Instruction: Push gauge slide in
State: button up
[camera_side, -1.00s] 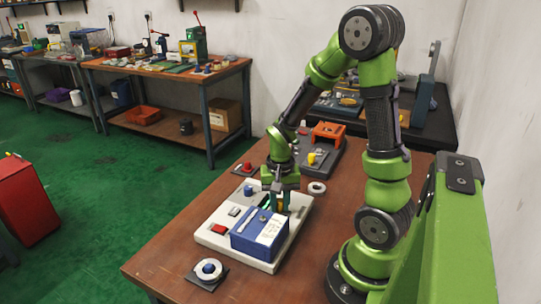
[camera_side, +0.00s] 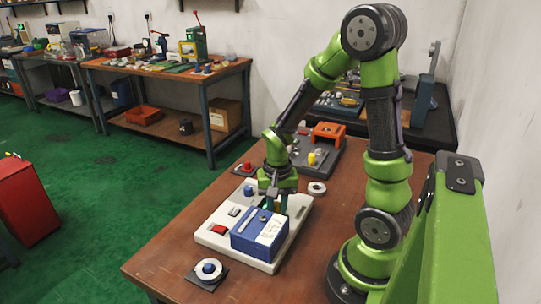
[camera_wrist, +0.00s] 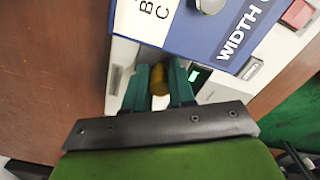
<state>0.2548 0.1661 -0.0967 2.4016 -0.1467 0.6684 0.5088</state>
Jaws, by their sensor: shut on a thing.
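The width gauge is a blue box (camera_side: 259,235) with a white lettered label on top, standing on a pale base plate (camera_side: 213,236). In the wrist view the blue box (camera_wrist: 215,30) fills the top, with "WIDTH" and the letters B and C readable. My gripper (camera_wrist: 160,80) points at the box's near side in that view. Its two teal fingers are closed around a brass-yellow cylindrical knob (camera_wrist: 159,79), which I take to be the slide's handle.
The plate also carries a blue knob (camera_side: 249,190) and a red block (camera_side: 219,229). A ring on a dark pad (camera_side: 208,270) lies at the front, and another ring (camera_side: 317,188) lies behind. A grey fixture with an orange part (camera_side: 328,133) stands farther back. The table's right-front area is clear.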

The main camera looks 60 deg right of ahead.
jog(key=shift+w+a, duration=0.15)
jog(key=shift+a, duration=0.15)
jog(key=o, duration=0.7)
jog(key=shift+d, duration=0.1)
jog(key=shift+r, duration=3.5)
jog(key=shift+d, duration=0.1)
jog(key=shift+a+n, duration=0.2)
jog(key=shift+n, duration=0.2)
jog(key=a+r+n+t, duration=0.2)
jog(key=a+r, duration=0.2)
jog(key=s+a+r+n+t+y, duration=0.1)
jog(key=a+r+n+t, duration=0.1)
jog(key=a+r, duration=0.2)
jog(key=s+a+r+n+t+y, duration=0.1)
jog(key=a+r+n+t, duration=0.2)
jog(key=a+r, duration=0.1)
jog(key=shift+r, duration=0.65)
